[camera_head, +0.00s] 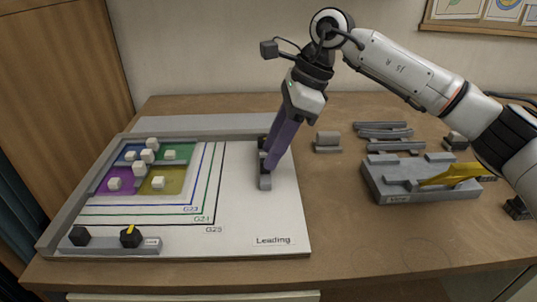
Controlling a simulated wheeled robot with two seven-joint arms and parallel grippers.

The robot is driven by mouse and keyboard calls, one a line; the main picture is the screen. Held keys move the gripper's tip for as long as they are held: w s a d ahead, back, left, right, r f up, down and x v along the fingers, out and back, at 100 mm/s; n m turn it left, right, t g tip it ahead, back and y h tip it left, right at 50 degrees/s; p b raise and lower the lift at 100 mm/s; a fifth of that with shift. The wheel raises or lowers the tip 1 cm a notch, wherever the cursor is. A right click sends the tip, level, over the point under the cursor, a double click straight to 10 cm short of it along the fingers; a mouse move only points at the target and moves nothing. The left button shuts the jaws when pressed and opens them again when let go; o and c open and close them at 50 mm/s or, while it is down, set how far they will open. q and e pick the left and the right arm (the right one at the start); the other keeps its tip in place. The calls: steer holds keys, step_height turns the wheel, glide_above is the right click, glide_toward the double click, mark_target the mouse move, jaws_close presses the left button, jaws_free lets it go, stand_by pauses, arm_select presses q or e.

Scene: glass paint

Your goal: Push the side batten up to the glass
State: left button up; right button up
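Coloured glass panes lie at the back left of the white board (270,218): a blue one (130,155), a green one (178,150), a purple one (113,183) and a yellow-olive one (170,182), with small pale cubes on them. A short grey bar, which looks like the side batten (265,182), lies on the board to the right of the panes, with a clear gap between. My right gripper (269,160) reaches down with its long purple fingers at this bar. The fingers look close together, but whether they hold the bar is unclear. My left gripper is not in view.
Grey rails edge the board's left and back. A grey strip with two dark knobs (131,238) lies at its front left. A grey rack with a yellow tool (455,175) and several grey bars (385,132) are on the right. The board between bar and panes is free.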

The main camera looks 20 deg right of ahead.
steer(key=shift+x, duration=1.25)
jaws_close()
steer(key=shift+a, duration=0.1)
